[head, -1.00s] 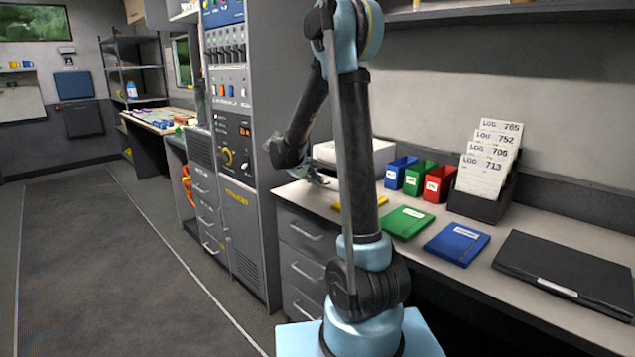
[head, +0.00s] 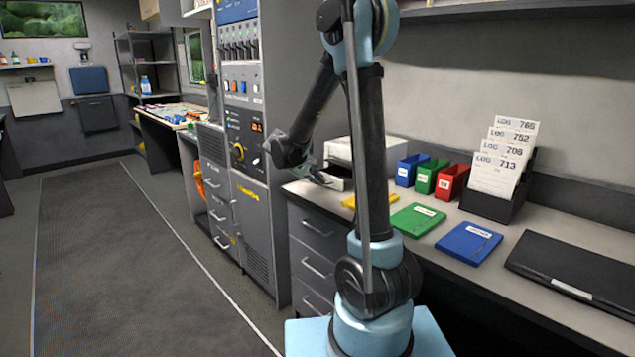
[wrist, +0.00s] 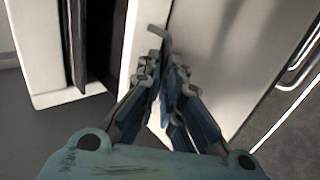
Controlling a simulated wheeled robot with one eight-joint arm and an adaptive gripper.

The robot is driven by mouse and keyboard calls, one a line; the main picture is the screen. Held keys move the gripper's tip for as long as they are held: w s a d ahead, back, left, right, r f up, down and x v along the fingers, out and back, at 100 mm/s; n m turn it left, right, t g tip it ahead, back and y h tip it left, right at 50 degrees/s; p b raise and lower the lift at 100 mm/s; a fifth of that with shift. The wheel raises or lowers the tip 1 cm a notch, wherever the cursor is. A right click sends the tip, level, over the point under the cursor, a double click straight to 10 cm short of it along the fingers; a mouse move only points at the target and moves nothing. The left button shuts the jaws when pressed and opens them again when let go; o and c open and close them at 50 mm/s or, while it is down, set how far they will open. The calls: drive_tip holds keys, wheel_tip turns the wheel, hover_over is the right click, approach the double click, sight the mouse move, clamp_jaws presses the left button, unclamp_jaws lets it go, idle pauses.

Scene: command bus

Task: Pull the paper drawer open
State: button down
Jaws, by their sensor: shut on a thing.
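The white printer (head: 370,152) stands on the desk behind my arm. Its paper drawer (head: 340,183) sticks out at the front, low down, with a dark gap above it. In the wrist view the white drawer (wrist: 215,50) stands apart from the printer body (wrist: 35,45), with a dark opening between them. My gripper (head: 316,177) is at the drawer front. In the wrist view its fingers (wrist: 165,82) are closed together at a small grey handle (wrist: 157,32) on the drawer; the fingers hide part of it.
A yellow folder (head: 362,200), green folder (head: 417,219) and blue folder (head: 468,243) lie on the desk right of the printer. Small bins (head: 425,177) and a log rack (head: 490,205) stand behind. A tall control cabinet (head: 250,170) stands left; the floor aisle (head: 130,260) is clear.

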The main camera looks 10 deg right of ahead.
drive_tip(key=s+a, duration=0.5)
drive_tip(key=a, duration=0.2)
drive_tip(key=shift+s+a, duration=0.35)
drive_tip(key=shift+a, duration=0.05)
idle(0.7)
drive_tip(key=s+a, duration=0.5)
drive_tip(key=a, duration=0.2)
drive_tip(key=shift+s+a, duration=0.35)
drive_tip(key=shift+a, duration=0.05)
idle(0.9)
drive_tip(key=c, duration=1.8)
unclamp_jaws()
drive_tip(key=shift+c, duration=0.2)
wheel_tip(320, 180, up, 7)
drive_tip(key=s+a, duration=0.1)
drive_tip(key=a, duration=0.1)
drive_tip(key=shift+s+a, duration=0.25)
drive_tip(key=shift+s, duration=0.1)
